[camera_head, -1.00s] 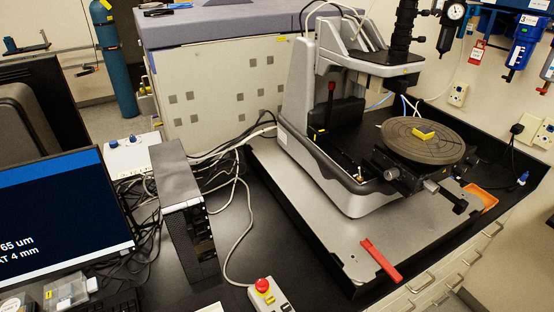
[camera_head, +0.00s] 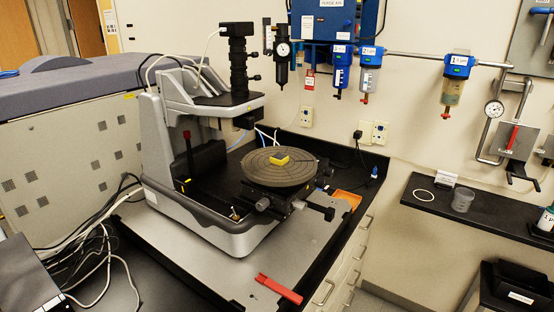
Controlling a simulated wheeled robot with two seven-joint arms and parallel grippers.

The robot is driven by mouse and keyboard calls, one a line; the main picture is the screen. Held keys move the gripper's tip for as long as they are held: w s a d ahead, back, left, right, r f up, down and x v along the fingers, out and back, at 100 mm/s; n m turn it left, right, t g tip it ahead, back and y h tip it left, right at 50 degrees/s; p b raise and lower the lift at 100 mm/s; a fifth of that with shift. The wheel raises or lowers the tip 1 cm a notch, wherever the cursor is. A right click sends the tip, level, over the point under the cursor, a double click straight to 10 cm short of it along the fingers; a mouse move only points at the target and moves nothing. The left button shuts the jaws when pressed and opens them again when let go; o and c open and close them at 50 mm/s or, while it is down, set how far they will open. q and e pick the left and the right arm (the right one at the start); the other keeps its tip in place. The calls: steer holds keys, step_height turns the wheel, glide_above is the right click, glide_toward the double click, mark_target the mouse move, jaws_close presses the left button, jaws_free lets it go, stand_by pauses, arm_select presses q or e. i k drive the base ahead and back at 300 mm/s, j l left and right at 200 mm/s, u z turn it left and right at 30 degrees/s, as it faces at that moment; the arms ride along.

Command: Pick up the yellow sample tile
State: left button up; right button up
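The yellow sample tile (camera_head: 279,160) lies on the round grey stage (camera_head: 262,174) of the stylus profiler (camera_head: 196,150), a little right of the stage's middle. It is small, flat and block-shaped, and nothing covers it. The profiler's head and black column (camera_head: 238,62) stand behind and to the left of the stage. Neither of my grippers shows in the head view.
An orange tray (camera_head: 348,198) sits right of the stage. Cables (camera_head: 95,255) run along the left.

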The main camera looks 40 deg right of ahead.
mark_target(279, 158)
steer(key=k+l+z, duration=0.1)
steer(key=z, duration=0.95)
steer(key=k+l, duration=0.05)
